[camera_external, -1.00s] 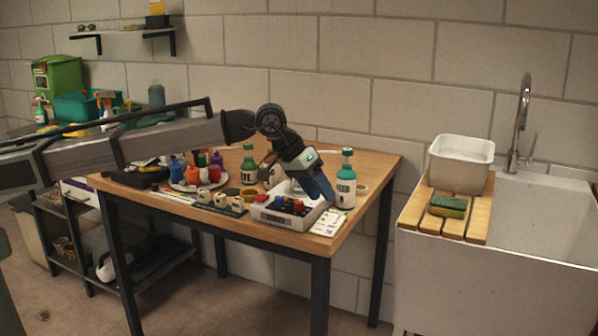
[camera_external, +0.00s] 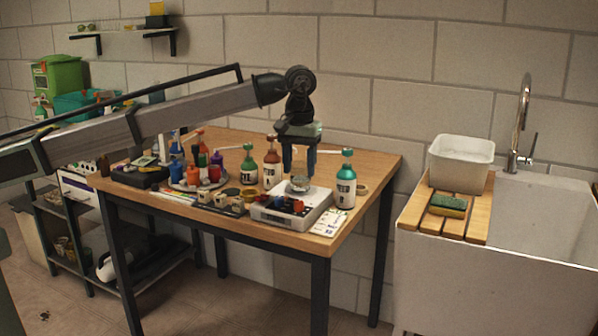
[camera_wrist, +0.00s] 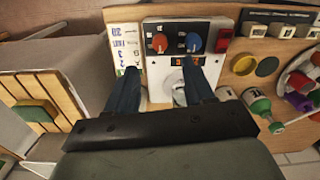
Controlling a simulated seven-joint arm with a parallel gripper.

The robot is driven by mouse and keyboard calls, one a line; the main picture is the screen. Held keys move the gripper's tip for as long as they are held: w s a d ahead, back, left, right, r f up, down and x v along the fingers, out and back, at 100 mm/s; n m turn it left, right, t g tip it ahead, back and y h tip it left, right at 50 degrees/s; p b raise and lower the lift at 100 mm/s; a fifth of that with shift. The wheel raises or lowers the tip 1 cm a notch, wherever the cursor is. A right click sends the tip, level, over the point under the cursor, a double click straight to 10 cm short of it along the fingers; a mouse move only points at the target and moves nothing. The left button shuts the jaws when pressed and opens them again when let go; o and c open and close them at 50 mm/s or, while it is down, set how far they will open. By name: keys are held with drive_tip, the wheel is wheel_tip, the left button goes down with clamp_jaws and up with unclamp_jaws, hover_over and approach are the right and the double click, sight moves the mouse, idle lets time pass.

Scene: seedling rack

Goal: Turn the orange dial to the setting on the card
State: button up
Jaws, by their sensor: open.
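The orange dial (camera_wrist: 160,43) is a round red-orange knob on the front panel of a white device (camera_wrist: 152,26), beside a blue dial (camera_wrist: 193,42). In the external view the orange dial (camera_external: 298,206) shows small on the device (camera_external: 315,211). A white card (camera_wrist: 125,44) with blue printed figures lies beside the device; it also shows in the external view (camera_external: 330,224). My gripper (camera_external: 298,175) points down, open and empty, above the device's round plate (camera_external: 300,184). In the wrist view my gripper (camera_wrist: 161,70) has its fingers apart, neither visibly touching a dial. The card's setting is too small to read surely.
A green-capped bottle (camera_external: 345,184) stands right of the device. The table's front edge (camera_external: 300,243) is close to the device.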

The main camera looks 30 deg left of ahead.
sight(299, 202)
wheel_tip(299, 202, down, 9)
drive_tip(key=shift+f, duration=0.15)
idle(0.4)
clamp_jaws()
idle(0.4)
